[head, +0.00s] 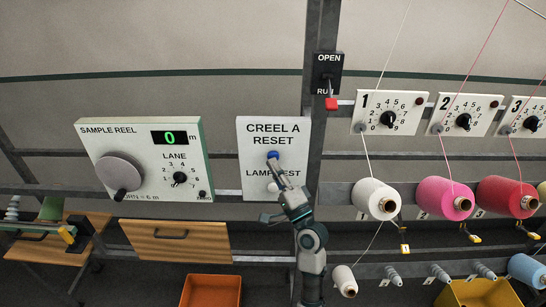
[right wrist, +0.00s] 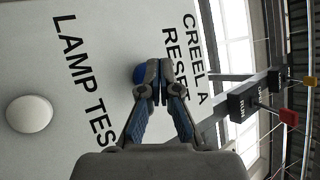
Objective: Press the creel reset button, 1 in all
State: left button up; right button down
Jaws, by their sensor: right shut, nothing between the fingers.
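The creel reset button is blue (head: 273,155) and sits below the words CREEL A RESET on a white panel (head: 291,128). It also shows in the right wrist view (right wrist: 139,73), partly hidden behind the fingers. My right gripper (head: 275,163) is shut and empty, with its fingertips at the button in the head view. In the right wrist view the right gripper (right wrist: 158,66) overlaps the button's edge; I cannot tell whether it touches. A white lamp test button (head: 273,187) is lower on the panel, and it shows clear of the fingers in the right wrist view (right wrist: 29,114). My left gripper is not in view.
Left is the sample reel box (head: 145,150) with a green 0 display. A black OPEN/RUN switch (head: 327,72) with a red handle is above right on a post. Numbered dial plates (head: 389,112) and yarn cones (head: 440,197) fill the right. An orange bin (head: 211,290) stands below.

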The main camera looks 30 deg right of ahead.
jog(key=shift+s+a, duration=0.15)
jog(key=shift+s, duration=0.1)
jog(key=s+a, duration=0.1)
jog(key=s+p, duration=0.1)
jog(key=s, duration=0.1)
jog(key=s+a, duration=0.1)
jog(key=shift+s+a+p, duration=0.15)
jog(key=shift+a+p, duration=0.2)
dwell(0.8)
